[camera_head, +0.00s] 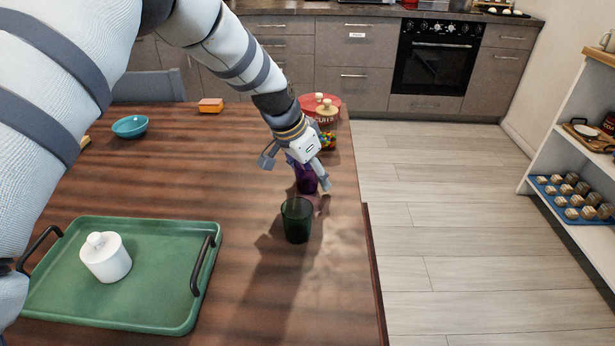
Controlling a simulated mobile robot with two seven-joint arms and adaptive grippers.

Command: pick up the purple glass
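The purple glass (306,181) stands on the wooden table near its right edge, just behind a dark green glass (297,220). My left gripper (297,171) is at the purple glass, pointing down, with its fingers spread apart. One finger is left of the glass and the other is on its right side. The gripper hides the upper part of the glass, and I cannot tell whether a finger touches it. My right gripper is not in view.
Jars with red and wooden lids (327,122) stand behind the gripper. A green tray (120,312) holding a white lidded pot (106,258) is at the front left. A teal bowl (130,126) and an orange block (210,105) are farther back. The table between tray and glasses is clear.

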